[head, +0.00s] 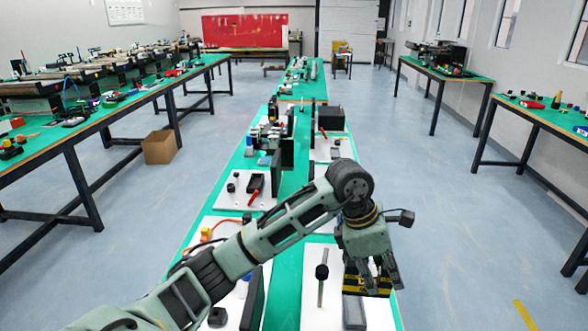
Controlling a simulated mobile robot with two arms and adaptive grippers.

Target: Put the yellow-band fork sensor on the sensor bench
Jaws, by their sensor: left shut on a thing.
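My left gripper (370,278) points down over the near right part of the long green-topped middle bench (287,290). It is shut on a small black thing with yellow marking, which looks like the yellow-band fork sensor (353,285). The fingers hide part of it, so its fork shape does not show clearly. It is above or close to a white board (333,255); I cannot tell if it touches. No label shows which bench is the sensor bench. My right gripper is not in view.
On the near white board stand a dark post (321,285) and a grey block (354,312). Upright dark panels and more white boards line the middle bench. A cardboard box (160,147) is on the floor at left. Side tables carry many parts; the aisles are clear.

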